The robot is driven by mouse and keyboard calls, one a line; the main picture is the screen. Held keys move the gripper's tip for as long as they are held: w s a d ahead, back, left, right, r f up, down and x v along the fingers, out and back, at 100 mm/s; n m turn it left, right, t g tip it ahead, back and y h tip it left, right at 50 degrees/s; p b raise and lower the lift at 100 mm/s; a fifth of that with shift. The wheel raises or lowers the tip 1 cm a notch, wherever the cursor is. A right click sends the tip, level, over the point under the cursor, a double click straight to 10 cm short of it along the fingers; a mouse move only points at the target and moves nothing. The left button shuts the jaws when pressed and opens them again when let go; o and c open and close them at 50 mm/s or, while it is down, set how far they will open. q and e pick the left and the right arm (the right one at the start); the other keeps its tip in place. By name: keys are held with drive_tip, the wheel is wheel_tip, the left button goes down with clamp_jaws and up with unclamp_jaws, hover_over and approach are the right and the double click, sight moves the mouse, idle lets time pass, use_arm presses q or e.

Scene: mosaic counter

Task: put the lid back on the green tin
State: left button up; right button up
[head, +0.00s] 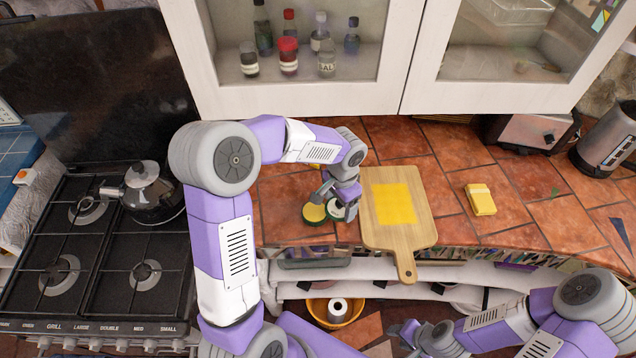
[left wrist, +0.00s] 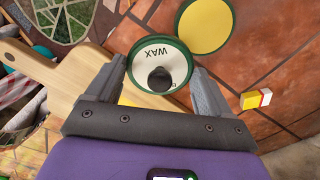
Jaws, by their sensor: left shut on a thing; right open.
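The green tin (head: 314,213) stands open on the tiled counter, showing a yellow filling inside a green rim. It also shows in the left wrist view (left wrist: 206,25). The lid (left wrist: 160,50) is cream with a green edge, a black knob and the word WAX. My left gripper (head: 338,198) is shut on the lid, with a finger at either side of its rim in the left wrist view. The lid (head: 337,211) is right beside the tin in the head view, not over it. My right gripper (head: 404,334) is open and empty, low in front of the counter.
A wooden board (head: 423,234) with a yellow sheet (head: 395,204) lies just right of the lid. A yellow block (head: 481,199) lies further right on the tiles. A hob with a kettle (head: 150,192) is at the left. Glass-fronted cabinets (head: 405,55) hang behind the counter.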

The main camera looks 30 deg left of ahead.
use_arm(q)
drive_tip(key=shift+s+a+r+m, duration=0.35)
drive_tip(key=shift+a+r+m, duration=0.15)
drive_tip(key=shift+m, duration=0.6)
drive_tip(key=shift+s+a+r+m, duration=0.15)
drive_tip(key=shift+a+m, duration=0.2)
drive_tip(key=shift+m, duration=0.55)
drive_tip(key=m, duration=0.1)
drive_tip(key=a+m, duration=0.1)
drive_tip(key=m, duration=0.2)
drive_tip(key=shift+a+r+p, duration=0.2)
drive_tip(key=shift+r+p, duration=0.05)
drive_tip(key=shift+p, duration=0.1)
drive_tip(key=m, duration=0.2)
drive_tip(key=a+r+m, duration=0.1)
drive_tip(key=m, duration=0.1)
drive_tip(key=shift+s+a, duration=0.2)
drive_tip(key=a+m, duration=0.2)
drive_tip(key=m, duration=0.4)
drive_tip(key=b, duration=0.4)
hover_over(315, 211)
wheel_tip(315, 211, down, 4)
drive_tip(key=shift+r, duration=0.1)
drive_tip(key=shift+f+b, duration=0.35)
drive_tip(key=shift+f, duration=0.55)
drive_tip(key=shift+r+p, duration=0.1)
drive_tip(key=shift+p, duration=0.35)
